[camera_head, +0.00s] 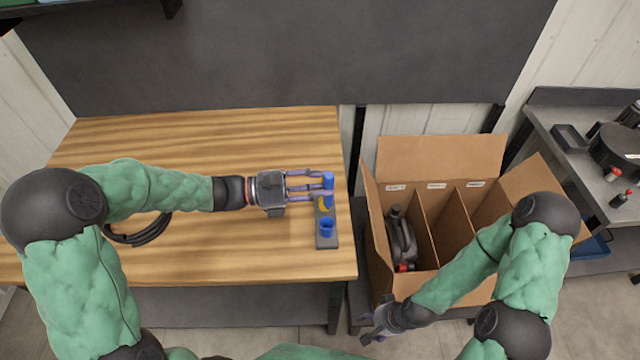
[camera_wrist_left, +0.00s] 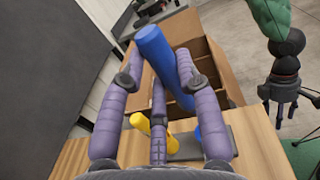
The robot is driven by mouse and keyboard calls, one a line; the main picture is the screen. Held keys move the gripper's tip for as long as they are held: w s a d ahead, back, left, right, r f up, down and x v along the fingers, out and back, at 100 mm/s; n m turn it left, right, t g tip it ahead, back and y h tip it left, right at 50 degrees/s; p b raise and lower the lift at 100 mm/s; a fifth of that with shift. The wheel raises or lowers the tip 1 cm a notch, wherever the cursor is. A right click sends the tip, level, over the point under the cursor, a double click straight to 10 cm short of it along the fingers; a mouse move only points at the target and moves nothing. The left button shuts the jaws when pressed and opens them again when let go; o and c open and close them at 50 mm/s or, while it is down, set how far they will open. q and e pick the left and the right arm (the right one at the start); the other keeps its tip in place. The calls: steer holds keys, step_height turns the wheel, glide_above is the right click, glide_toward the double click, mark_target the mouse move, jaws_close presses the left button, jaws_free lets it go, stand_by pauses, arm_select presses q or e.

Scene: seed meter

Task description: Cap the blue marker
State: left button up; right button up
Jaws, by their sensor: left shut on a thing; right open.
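My left gripper (camera_head: 320,186) is shut on a blue cylinder, which I take as the blue marker (camera_head: 328,180). The cylinder stands up between its fingers, and in the left wrist view the blue marker (camera_wrist_left: 163,55) looks tilted. It is over the far end of a dark grey holder (camera_head: 327,241); I cannot tell whether its lower end touches the holder. A blue open-topped piece, seemingly the cap (camera_head: 327,226), stands at the holder's near end. A yellow piece (camera_head: 324,206) stands between them. My right gripper (camera_head: 378,325) is open and empty, low in front of the box.
The holder is near the right edge of the wooden table (camera_head: 230,255). A black cable coil (camera_head: 140,232) lies to the left. An open cardboard box (camera_head: 440,155) with dividers stands right of the table, with a dark tool (camera_head: 401,240) inside. A grey side bench (camera_head: 560,125) is farther right.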

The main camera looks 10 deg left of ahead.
arm_select(q)
steer(key=shift+f+b, duration=1.95)
steer(key=shift+f, duration=0.95)
steer(key=shift+f, duration=0.3)
steer(key=shift+f, duration=1.55)
steer(key=shift+f+b, duration=0.45)
steer(key=shift+f, duration=0.35)
stand_by(0.5)
steer(key=o, duration=1.2)
steer(key=shift+c, duration=0.2)
